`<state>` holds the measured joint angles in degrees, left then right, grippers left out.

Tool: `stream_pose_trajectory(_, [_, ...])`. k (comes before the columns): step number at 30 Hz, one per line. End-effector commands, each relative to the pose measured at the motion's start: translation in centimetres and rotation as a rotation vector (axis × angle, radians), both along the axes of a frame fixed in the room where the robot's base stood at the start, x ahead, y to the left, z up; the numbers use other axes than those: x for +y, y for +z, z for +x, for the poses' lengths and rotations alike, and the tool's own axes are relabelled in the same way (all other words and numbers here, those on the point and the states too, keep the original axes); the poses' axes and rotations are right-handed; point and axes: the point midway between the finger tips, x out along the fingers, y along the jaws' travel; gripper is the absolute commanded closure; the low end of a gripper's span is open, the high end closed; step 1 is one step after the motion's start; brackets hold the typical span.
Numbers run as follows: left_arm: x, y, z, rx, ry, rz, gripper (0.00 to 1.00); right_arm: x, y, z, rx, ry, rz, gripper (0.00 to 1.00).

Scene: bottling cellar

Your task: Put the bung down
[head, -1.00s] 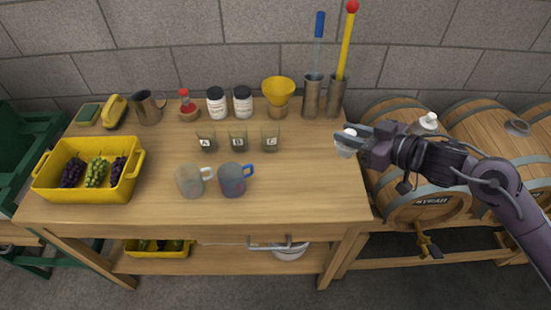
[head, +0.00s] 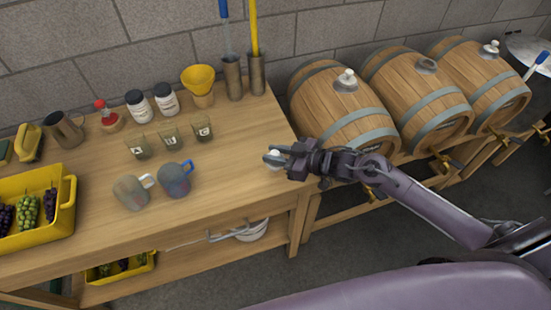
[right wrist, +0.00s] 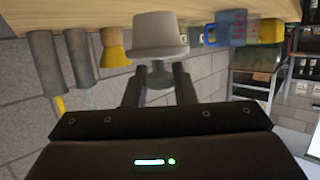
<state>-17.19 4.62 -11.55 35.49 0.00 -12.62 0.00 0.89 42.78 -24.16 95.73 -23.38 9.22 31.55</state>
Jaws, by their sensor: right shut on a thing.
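The bung (head: 274,158) is pale grey-white and is held at the right end of the wooden table (head: 235,150). My right gripper (head: 282,155) is shut on it, reaching in from the right. My left gripper is not in view.
Clear tabletop lies left of the bung. Two mugs (head: 173,180), several small lettered glasses (head: 171,136) and a yellow funnel (head: 198,80) stand further left and back. Barrels (head: 345,105) lie to the right; the nearest has a white bung on top (head: 346,79).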

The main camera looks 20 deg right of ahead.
Motion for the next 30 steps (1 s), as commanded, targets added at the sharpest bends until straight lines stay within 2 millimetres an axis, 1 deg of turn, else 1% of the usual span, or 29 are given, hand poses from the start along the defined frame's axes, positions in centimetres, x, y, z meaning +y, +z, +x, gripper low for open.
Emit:
stream_pose_trajectory(1, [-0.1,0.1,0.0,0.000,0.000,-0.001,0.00,0.1,-0.9,0.0,0.004,-0.001,0.003,0.98])
stream_pose_trajectory(3, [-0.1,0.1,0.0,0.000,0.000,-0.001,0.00,0.0,-1.9,0.0,0.003,-0.002,0.002,0.98])
stream_pose_trajectory(6, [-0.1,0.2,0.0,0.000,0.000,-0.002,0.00,0.0,-2.8,0.0,0.002,-0.001,0.002,0.98])
stream_pose_trajectory(14, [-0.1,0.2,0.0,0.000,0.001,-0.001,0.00,0.0,-3.0,0.0,0.001,0.000,0.001,0.98])
stream_pose_trajectory(19, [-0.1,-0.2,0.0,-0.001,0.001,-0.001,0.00,0.0,-3.5,0.0,0.001,-0.001,0.001,0.98])
stream_pose_trajectory(20, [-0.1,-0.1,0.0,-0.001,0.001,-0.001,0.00,0.0,-3.4,0.0,0.001,-0.001,0.001,0.73])
stream_pose_trajectory(24, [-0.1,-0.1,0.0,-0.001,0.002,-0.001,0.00,0.0,-3.4,0.0,0.001,-0.001,0.001,0.55])
stream_pose_trajectory(30, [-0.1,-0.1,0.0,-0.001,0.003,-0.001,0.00,0.0,-3.4,0.0,0.001,-0.001,0.001,0.54])
